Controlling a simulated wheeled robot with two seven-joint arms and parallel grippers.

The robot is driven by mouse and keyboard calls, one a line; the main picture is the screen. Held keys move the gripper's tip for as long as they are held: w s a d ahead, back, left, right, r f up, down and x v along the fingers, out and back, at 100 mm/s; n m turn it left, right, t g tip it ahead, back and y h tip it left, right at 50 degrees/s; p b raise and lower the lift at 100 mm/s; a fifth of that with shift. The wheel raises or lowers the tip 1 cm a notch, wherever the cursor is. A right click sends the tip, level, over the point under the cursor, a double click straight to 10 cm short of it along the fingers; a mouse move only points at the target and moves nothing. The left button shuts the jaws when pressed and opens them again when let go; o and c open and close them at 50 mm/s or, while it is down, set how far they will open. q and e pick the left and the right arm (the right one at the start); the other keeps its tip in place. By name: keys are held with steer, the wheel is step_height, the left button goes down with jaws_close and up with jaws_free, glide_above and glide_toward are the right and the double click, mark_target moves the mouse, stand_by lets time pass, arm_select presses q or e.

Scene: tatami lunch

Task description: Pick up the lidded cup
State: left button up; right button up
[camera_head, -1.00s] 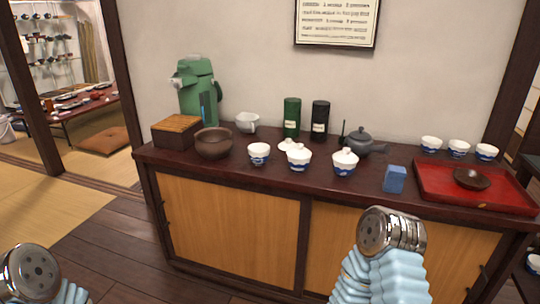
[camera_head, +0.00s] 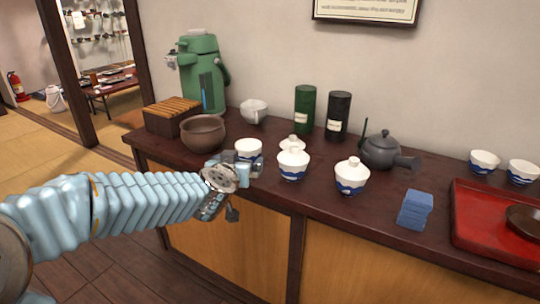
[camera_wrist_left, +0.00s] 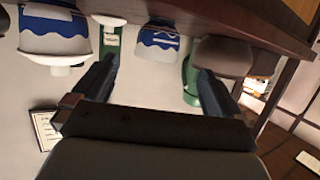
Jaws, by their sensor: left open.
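A white lidded cup with blue waves (camera_head: 292,166) stands on the dark counter, and a second lidded cup (camera_head: 351,179) stands to its right. An open cup (camera_head: 248,147) stands left of them, partly hidden by my left gripper (camera_head: 243,173). That gripper is just in front of the open cup, at the counter's front edge. In the left wrist view, which is upside down, its jaws (camera_wrist_left: 155,78) are open and empty, with the open cup (camera_wrist_left: 158,42) beyond the gap. A lidded cup (camera_wrist_left: 52,38) is beyond the left finger. My right gripper is out of view.
A loose white lid (camera_head: 292,143) lies behind the cups. A brown bowl (camera_head: 203,134) is at left, a dark teapot (camera_head: 382,151) behind right, and two canisters (camera_head: 305,110) at the back. A blue block (camera_head: 415,209) and red tray (camera_head: 470,232) are at right.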

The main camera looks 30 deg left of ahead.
mark_target(245, 156)
arm_select(q)
steer(key=x, duration=0.6)
steer(key=shift+f+b, duration=0.1)
steer(key=shift+b, duration=0.3)
steer(key=x, duration=0.5)
steer(key=shift+w, duration=0.3)
steer(key=c, duration=1)
